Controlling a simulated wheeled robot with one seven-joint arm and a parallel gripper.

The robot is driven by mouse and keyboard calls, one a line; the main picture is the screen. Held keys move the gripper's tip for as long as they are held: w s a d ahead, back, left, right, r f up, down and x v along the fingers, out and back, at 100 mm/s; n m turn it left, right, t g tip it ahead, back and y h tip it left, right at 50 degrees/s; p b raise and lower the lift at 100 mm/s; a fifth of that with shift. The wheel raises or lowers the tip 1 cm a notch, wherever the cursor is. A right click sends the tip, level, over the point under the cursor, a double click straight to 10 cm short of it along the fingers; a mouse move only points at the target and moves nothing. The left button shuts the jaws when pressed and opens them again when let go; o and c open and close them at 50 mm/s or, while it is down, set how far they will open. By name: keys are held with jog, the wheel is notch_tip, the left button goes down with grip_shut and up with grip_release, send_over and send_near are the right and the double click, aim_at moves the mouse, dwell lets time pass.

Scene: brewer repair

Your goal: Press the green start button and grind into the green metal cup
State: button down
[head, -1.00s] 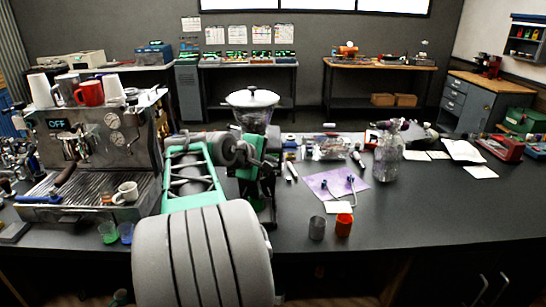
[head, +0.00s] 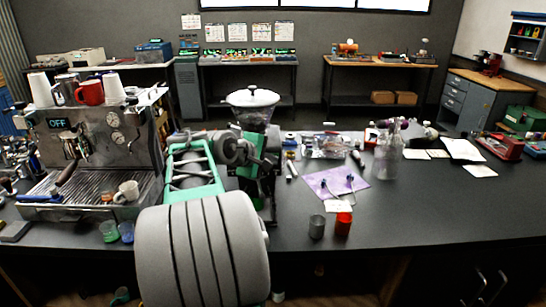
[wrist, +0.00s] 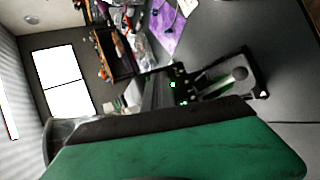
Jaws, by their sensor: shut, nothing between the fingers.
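The grinder has a clear hopper with a white lid (head: 252,98) and a green body (head: 248,140), beside the espresso machine in the head view. Its green body (wrist: 180,150) fills the bottom of the wrist view, very close and sideways. A dark part with small green lights (wrist: 173,85) shows beyond it. My gripper (head: 268,166) is shut and empty at the grinder's front, mostly hidden by my arm. I cannot make out the start button surely. The grinder's foot is largely covered, so a green metal cup there cannot be confirmed.
The espresso machine (head: 110,140) stands left, its display reading OFF. A green cup (head: 109,231) and a blue cup (head: 127,231) stand before it. A grey cup (head: 317,226), a red cup (head: 343,223) and a purple cloth (head: 334,183) are right. The right counter front is clear.

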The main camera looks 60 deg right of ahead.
jog(key=shift+a, duration=0.1)
dwell(0.3)
jog(key=shift+s+a, duration=0.3)
jog(key=shift+a, duration=0.3)
jog(key=shift+s+a+b, duration=0.15)
jog(key=shift+s+a, duration=0.25)
jog(key=shift+a, duration=0.35)
jog(key=shift+s+a+b, duration=0.15)
jog(key=shift+s+a, duration=0.2)
jog(key=shift+a, duration=0.35)
jog(key=shift+s+a+b, duration=0.15)
jog(key=shift+s+a, duration=0.25)
jog(key=shift+a, duration=0.35)
